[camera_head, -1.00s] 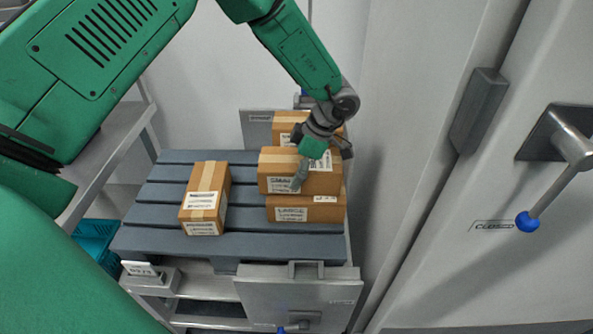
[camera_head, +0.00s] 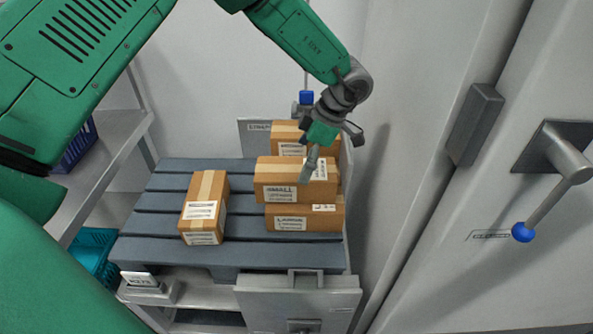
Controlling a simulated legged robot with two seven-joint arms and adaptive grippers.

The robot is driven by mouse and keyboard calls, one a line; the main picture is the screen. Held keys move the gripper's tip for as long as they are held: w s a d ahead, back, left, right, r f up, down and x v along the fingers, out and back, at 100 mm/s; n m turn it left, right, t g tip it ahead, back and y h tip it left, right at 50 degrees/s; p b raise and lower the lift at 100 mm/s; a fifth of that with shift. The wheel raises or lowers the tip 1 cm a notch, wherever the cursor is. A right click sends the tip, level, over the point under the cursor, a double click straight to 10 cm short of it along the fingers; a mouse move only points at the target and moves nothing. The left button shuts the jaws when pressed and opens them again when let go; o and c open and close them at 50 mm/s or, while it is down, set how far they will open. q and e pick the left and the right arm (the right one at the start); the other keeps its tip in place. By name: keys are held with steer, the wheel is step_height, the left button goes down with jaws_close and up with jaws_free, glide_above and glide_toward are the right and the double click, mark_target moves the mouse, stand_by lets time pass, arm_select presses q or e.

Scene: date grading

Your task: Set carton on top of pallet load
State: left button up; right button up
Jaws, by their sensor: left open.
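A small brown carton (camera_head: 275,176) lies on top of a larger carton (camera_head: 328,222) at the right side of the grey-blue pallet (camera_head: 160,219). Another carton (camera_head: 283,133) stands behind them, partly hidden. A separate carton (camera_head: 206,208) lies alone on the pallet's middle. My left gripper (camera_head: 322,160) is open just above the right part of the small top carton, with a finger in front of its face; I cannot tell whether it touches. My right gripper is not in view.
A closed grey door with a blue-tipped handle (camera_head: 522,232) stands at the right. A shelf with a teal basket (camera_head: 97,248) is at the left. A grey panel (camera_head: 299,301) hangs at the pallet's front. The left part of the pallet is bare.

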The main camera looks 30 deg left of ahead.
arm_select(q)
steer(key=v, duration=0.4)
steer(key=shift+r, duration=0.2)
steer(key=shift+w+d+r+p, duration=0.15)
steer(key=shift+d+r+p, duration=0.15)
steer(key=shift+r, duration=0.15)
steer(key=shift+a, duration=0.1)
